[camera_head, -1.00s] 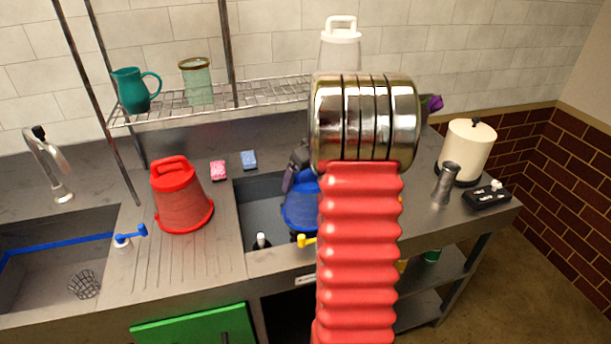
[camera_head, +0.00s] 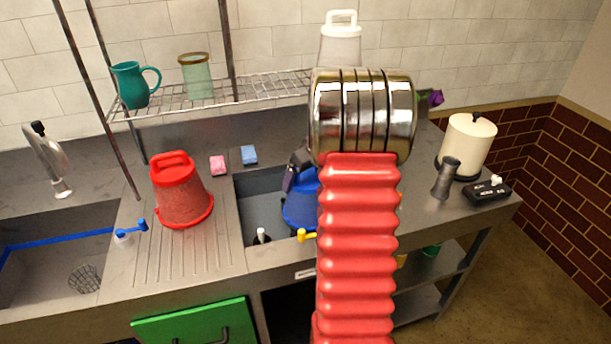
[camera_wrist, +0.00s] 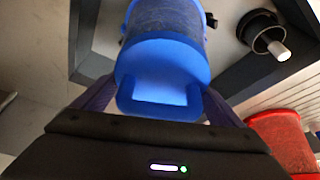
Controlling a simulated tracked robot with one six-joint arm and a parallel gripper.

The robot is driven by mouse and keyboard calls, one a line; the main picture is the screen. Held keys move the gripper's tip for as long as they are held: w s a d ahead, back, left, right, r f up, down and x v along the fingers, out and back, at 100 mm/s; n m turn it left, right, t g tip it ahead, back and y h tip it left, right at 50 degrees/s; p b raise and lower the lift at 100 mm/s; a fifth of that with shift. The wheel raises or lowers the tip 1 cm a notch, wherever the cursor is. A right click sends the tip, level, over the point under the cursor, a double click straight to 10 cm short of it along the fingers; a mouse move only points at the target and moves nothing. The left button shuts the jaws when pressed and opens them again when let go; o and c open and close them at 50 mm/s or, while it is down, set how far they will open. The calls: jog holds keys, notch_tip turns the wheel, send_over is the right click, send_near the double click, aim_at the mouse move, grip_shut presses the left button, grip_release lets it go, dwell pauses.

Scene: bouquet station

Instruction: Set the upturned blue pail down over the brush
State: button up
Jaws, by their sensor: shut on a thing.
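The blue pail (camera_head: 300,211) is upturned, base and handle up, at the right-hand sink basin. My arm hides its right part in the head view. In the wrist view the pail (camera_wrist: 165,62) fills the upper middle, its handle toward me. My gripper (camera_head: 300,175) is above the pail, and in the wrist view my gripper (camera_wrist: 158,100) is shut on its handle, one finger at each side. I cannot make out the brush in either view. The pail's lower rim is not clear enough to tell whether it touches anything.
A red pail (camera_head: 182,192) stands on the drainboard left of the basin. Pink (camera_head: 217,165) and blue (camera_head: 249,155) sponges lie behind. A yellow tap handle (camera_head: 306,236) and a white-topped dispenser (camera_head: 262,236) are at the basin's front. A wire shelf (camera_head: 210,101) hangs behind.

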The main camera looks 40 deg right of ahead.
jog(key=shift+f, duration=0.15)
jog(key=o, duration=1)
jog(key=v, duration=1.3)
jog(key=shift+s+r, duration=0.15)
jog(key=shift+r, duration=0.2)
dwell(0.4)
